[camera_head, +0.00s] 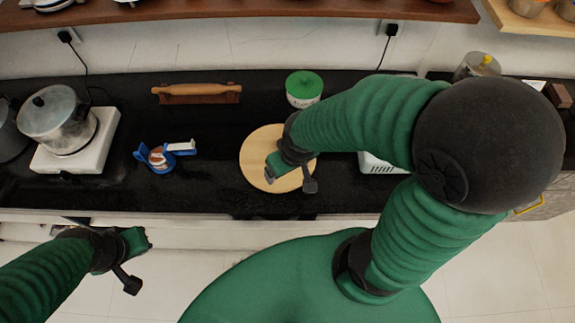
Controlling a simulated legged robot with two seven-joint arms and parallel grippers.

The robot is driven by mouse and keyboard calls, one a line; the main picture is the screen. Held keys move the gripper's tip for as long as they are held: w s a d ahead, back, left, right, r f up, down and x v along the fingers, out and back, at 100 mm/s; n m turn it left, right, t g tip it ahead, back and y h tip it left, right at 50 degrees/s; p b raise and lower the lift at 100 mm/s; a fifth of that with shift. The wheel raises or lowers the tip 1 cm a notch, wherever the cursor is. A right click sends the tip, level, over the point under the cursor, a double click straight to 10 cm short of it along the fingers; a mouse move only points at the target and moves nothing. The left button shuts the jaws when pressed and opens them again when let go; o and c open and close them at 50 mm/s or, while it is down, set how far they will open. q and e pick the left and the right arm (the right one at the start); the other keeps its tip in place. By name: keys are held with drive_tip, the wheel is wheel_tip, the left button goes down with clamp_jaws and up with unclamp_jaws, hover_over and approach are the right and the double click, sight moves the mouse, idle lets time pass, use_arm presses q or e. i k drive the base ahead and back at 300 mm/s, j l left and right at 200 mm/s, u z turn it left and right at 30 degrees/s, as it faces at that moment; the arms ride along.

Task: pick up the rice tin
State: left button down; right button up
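A round white tin with a green lid (304,89) stands upright at the back of the black counter; it is the likeliest rice tin, though I cannot read any label. My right gripper (291,183) is above a round wooden board (253,157), nearer to me than the tin and apart from it. Its fingers look spread, with bare board between them and nothing held. My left gripper (138,262) is low at the left, in front of the counter edge. It looks open and empty. My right arm passes close to the right of the tin.
A blue and white object (160,157) and a rolling pin on a stand (197,93) are left of the board. A metal pot (55,117) sits on a white stove (79,151). A white item (381,164) is partly hidden by my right arm. A shelf (240,9) hangs above.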

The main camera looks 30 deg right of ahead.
sight(156, 157)
drive_tip(key=i+j+z, duration=0.15)
drive_tip(key=j, duration=0.35)
drive_tip(key=i+j+z, duration=0.1)
drive_tip(key=j, duration=0.35)
drive_tip(key=i+j+z, duration=0.15)
drive_tip(key=j, duration=0.4)
drive_tip(key=i+j+z, duration=0.1)
drive_tip(key=j, duration=0.4)
